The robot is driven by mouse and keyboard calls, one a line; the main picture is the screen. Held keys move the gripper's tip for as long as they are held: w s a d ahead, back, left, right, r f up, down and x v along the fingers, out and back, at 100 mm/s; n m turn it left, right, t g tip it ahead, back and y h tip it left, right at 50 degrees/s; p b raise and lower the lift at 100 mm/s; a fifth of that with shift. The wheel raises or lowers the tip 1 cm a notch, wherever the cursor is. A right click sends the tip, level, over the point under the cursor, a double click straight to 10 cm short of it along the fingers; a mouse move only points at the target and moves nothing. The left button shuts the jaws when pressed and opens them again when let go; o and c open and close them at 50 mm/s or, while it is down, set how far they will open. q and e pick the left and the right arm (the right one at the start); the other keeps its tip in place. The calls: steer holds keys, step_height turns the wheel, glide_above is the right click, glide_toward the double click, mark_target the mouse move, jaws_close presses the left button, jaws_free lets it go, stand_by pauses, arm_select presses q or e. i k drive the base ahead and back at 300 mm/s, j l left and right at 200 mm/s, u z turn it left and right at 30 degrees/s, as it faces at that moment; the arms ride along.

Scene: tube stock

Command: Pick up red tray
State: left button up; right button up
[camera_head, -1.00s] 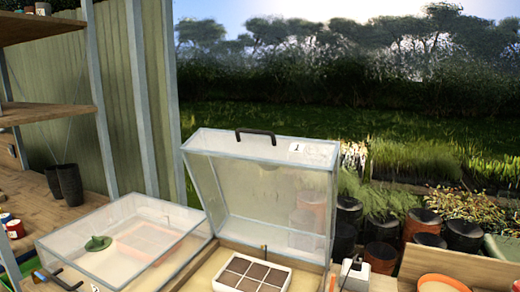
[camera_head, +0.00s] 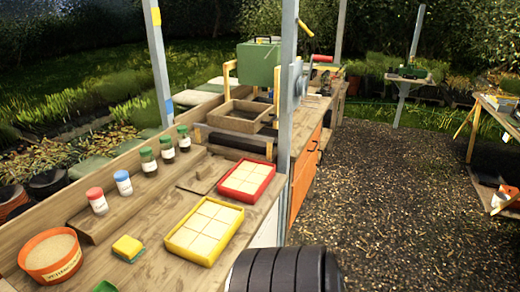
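The red tray (camera_head: 233,190) lies flat on the wooden bench, towards its right end near a grey post. It is a shallow square tray with pale square cells inside. A similar yellow tray (camera_head: 182,247) lies just in front of it, slightly apart. Neither of my grippers shows; only a dark ribbed part of my own body is at the bottom centre.
An orange tub (camera_head: 52,257) of grainy material, a yellow sponge-like block (camera_head: 127,248) and several small bottles (camera_head: 149,162) stand on the bench (camera_head: 150,275). A grey post (camera_head: 287,100) rises beside the red tray. Open mulch ground (camera_head: 400,210) lies right.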

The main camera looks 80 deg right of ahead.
mark_target(247, 181)
steer(key=z, duration=2.4)
